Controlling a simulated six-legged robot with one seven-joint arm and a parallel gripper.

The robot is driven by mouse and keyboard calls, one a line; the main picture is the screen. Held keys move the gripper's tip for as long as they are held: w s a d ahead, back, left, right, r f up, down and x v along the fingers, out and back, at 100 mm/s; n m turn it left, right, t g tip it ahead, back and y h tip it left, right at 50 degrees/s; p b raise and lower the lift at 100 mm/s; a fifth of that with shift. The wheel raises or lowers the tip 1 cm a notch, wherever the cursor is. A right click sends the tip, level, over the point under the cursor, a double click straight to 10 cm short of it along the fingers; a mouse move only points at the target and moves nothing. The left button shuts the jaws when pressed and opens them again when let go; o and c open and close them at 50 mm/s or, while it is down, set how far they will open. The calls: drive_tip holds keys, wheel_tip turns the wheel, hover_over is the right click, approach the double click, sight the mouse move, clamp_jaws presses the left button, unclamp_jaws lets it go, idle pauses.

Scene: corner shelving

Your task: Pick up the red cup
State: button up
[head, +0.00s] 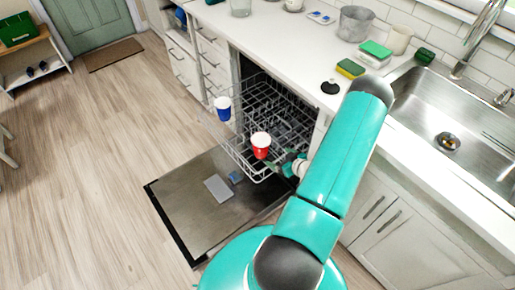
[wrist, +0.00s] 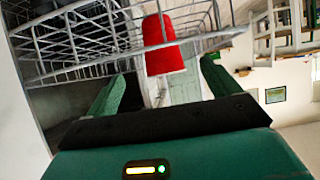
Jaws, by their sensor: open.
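The red cup (head: 261,148) stands at the near edge of the pulled-out dishwasher rack in the head view, with a pale rim on top. My gripper (head: 282,163) is just to its right, partly hidden by my own arm. In the wrist view the red cup (wrist: 164,46) shows ahead, in line with the gap between the fingers of my gripper (wrist: 162,82). The fingers are open and nothing is held. I cannot tell whether a finger touches the cup.
The wire rack (head: 277,103) surrounds the cup closely. A blue cup (head: 223,110) sits at the rack's left. The dishwasher door (head: 190,196) lies open below, with a grey piece (head: 217,188) on it. The counter (head: 290,45) and sink (head: 455,125) are to the right; the left floor is free.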

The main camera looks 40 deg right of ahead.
sight(266, 150)
drive_tip(key=x, duration=1.3)
drive_tip(key=shift+w+f, duration=0.1)
drive_tip(key=shift+f, duration=0.05)
drive_tip(key=c, duration=1.1)
drive_tip(key=shift+o, duration=0.2)
drive_tip(key=shift+r, duration=0.25)
